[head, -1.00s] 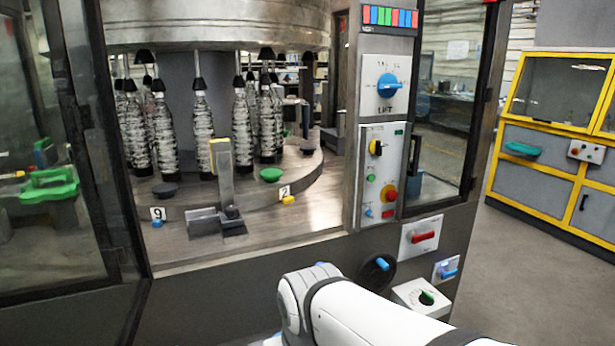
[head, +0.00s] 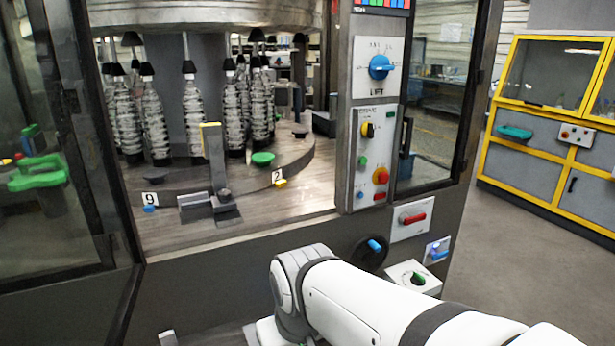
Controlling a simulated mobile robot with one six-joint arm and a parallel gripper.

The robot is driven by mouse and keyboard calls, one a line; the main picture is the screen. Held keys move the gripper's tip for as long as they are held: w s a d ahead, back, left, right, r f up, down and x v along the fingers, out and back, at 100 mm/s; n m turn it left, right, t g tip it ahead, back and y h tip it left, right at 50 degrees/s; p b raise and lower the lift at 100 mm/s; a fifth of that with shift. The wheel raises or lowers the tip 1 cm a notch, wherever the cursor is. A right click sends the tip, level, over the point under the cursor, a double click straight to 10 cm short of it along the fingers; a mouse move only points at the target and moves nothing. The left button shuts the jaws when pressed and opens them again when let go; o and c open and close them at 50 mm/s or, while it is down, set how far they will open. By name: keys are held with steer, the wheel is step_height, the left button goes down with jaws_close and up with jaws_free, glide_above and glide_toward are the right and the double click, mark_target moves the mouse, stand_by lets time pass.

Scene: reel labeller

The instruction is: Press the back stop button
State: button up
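A smaller red button (head: 564,134) is on the white box of the yellow-framed unit farther back at the right. No readable label tells me which is the back stop button. My white arm crosses the bottom of the head view in front of the machine. My gripper is not in view.
Beside the red button are a green button (head: 363,161), a yellow and black switch (head: 368,129) and a blue lift knob (head: 379,67). Below are a red handle (head: 413,218) and a green-pointer dial (head: 418,278). Clear floor (head: 530,270) lies at the right.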

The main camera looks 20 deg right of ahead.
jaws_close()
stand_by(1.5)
